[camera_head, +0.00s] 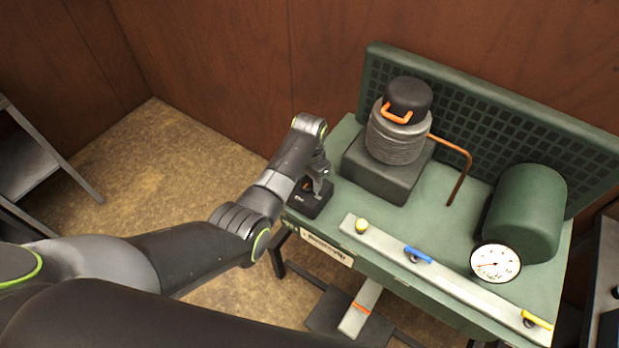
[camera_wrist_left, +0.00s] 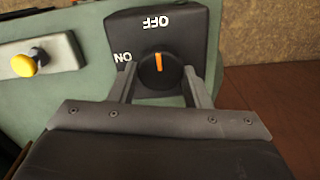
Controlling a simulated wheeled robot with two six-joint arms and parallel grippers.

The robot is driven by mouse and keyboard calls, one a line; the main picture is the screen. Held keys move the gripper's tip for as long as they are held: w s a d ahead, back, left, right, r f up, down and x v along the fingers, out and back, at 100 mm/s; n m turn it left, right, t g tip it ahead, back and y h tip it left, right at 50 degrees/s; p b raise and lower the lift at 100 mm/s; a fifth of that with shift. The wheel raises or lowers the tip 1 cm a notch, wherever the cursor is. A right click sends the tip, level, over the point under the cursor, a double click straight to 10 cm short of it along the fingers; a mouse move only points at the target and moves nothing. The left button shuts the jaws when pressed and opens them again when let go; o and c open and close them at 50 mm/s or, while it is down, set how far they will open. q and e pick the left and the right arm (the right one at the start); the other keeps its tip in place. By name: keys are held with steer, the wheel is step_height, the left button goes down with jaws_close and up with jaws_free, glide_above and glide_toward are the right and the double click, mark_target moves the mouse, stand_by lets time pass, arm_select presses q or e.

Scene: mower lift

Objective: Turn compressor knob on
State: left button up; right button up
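The compressor knob (camera_wrist_left: 150,76) is round and black with an orange mark, on a black switch box (camera_wrist_left: 118,22). The mark points up toward the OFF label, which appears upside down; ON is at the knob's left. My left gripper (camera_wrist_left: 159,68) is open, with one finger on each side of the knob. A small gap seems to show beside each finger; I cannot tell whether either touches. In the head view, the left gripper (camera_head: 320,182) is over the switch box (camera_head: 308,204) at the bench's left corner, and hides the knob. My right gripper is not in view.
The green bench (camera_head: 455,232) carries a bellows unit with a black cap (camera_head: 397,135), a copper pipe (camera_head: 460,170), a green tank (camera_head: 527,212) and a gauge (camera_head: 495,263). A metal strip has yellow (camera_head: 361,227) and blue (camera_head: 418,254) controls. A perforated panel (camera_head: 490,130) stands behind.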

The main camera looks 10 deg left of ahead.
arm_select(q)
steer(key=c, duration=0.3)
steer(key=shift+c, duration=0.2)
steer(key=n+p, duration=0.1)
steer(key=n, duration=0.1)
steer(key=n+p, duration=0.1)
steer(key=shift+r+n, duration=0.2)
steer(key=shift+n, duration=0.2)
steer(key=n+p, duration=0.1)
steer(key=n, duration=0.1)
steer(key=shift+a+n, duration=0.1)
steer(key=shift+n, duration=0.3)
steer(key=n+p, duration=0.1)
steer(key=n, duration=0.1)
steer(key=shift+w+f+n, duration=0.1)
steer(key=shift+n, duration=0.2)
steer(key=n, duration=0.4)
steer(key=shift+a+n, duration=0.15)
steer(key=shift+n, duration=2.25)
